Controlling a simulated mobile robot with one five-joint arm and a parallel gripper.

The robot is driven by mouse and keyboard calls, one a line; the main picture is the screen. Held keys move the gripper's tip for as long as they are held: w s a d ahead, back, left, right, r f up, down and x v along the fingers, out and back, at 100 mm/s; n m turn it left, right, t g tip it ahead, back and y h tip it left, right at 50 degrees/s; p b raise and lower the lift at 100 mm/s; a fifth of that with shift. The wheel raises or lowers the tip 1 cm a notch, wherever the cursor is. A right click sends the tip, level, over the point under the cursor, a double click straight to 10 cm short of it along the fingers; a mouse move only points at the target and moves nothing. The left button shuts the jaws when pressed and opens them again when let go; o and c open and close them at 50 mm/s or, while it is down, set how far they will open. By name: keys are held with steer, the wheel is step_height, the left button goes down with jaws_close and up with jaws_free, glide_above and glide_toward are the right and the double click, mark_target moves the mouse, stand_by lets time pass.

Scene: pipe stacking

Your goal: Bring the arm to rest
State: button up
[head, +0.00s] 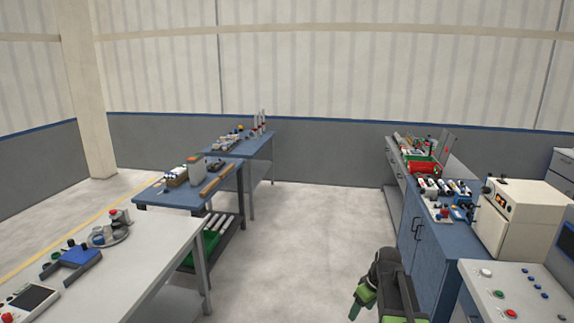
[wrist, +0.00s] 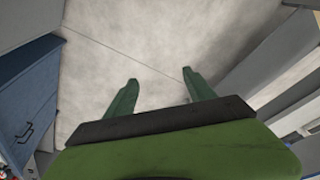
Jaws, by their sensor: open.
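My gripper (wrist: 160,88) shows in the wrist view with its two green fingers spread apart and nothing between them. Pale concrete floor lies beyond the fingertips. In the head view my gripper (head: 362,298) is at the bottom, right of centre, at the end of my dark and green arm. It is over the floor aisle, beside the blue cabinet (head: 426,235), and appears apart from it. Part of my arm is cut off by the bottom edge of the head view.
A white table (head: 150,240) with several parts is at the left, with blue workbenches (head: 180,195) behind it. A white machine (head: 517,215) and a control panel (head: 520,285) stand at the right. The floor (head: 300,225) between is clear.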

steer(key=s+a+f+b, duration=0.15)
steer(key=s+a, duration=0.25)
steer(key=a, duration=0.7)
steer(key=s+a+m+g+h, duration=0.1)
steer(key=s+m+g, duration=0.1)
steer(key=s+m, duration=0.4)
steer(key=shift+s+a+f+h, duration=0.35)
steer(key=shift+s+f, duration=0.1)
steer(key=shift+s, duration=0.5)
